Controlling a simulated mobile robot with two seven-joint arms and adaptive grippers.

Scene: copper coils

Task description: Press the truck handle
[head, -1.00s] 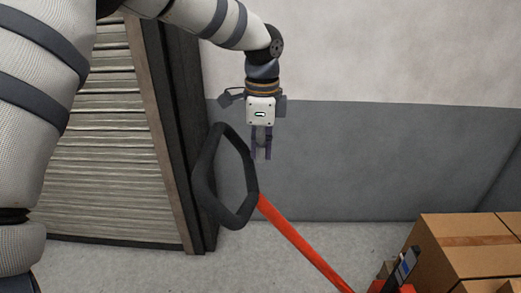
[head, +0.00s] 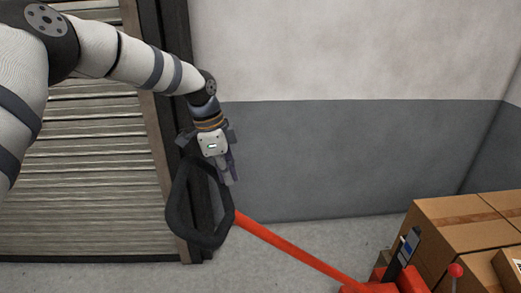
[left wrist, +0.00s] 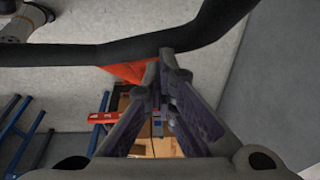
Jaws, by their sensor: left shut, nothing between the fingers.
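The truck handle is a black loop (head: 176,213) on a red shaft (head: 290,250) that slopes down to the right. My left gripper (head: 230,180) is shut and empty. In the head view it points down at the upper right part of the loop and overlaps it. In the left wrist view the black handle bar (left wrist: 80,54) crosses the top, right at the tips of my closed left fingers (left wrist: 165,55). Contact looks likely, but I cannot tell for sure. The red shaft joins the bar behind the fingertips (left wrist: 128,73). My right gripper is not in view.
Cardboard boxes (head: 465,235) stand at the lower right by the truck's red base (head: 385,282). A slatted shutter (head: 80,195) with a dark frame is at the left. A grey and white wall (head: 320,150) stands behind. Blue racks (left wrist: 20,130) show in the left wrist view.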

